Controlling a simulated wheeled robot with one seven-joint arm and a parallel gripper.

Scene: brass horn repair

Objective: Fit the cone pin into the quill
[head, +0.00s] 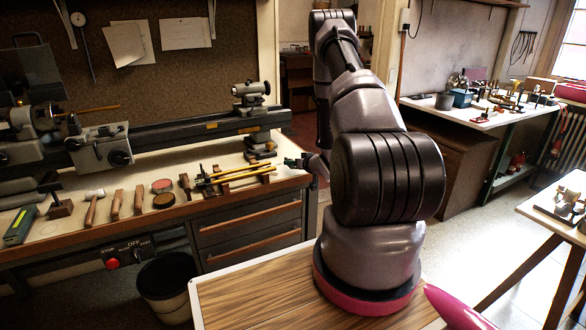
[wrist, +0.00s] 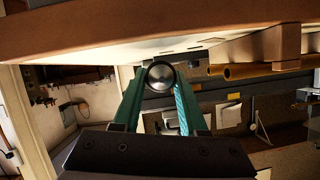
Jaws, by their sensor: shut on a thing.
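My gripper (head: 293,162) is just off the right end of the lathe bench in the head view, partly hidden by my arm. In the wrist view its teal fingers (wrist: 160,88) are shut on a round, grey metal thing, seen end-on, which I take to be the cone pin (wrist: 160,75). The rest of its length is hidden. The grey tailstock (head: 250,96) stands at the right end of the lathe bed in the head view. The quill would be in it, but is too small to make out. The held pin is apart from the tailstock, lower and to its right.
Brass tubes (head: 235,177) lie on a wooden rack at the bench's right end, close to my gripper; they also show in the wrist view (wrist: 265,70). Mallets and tins lie along the bench front (head: 220,217).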

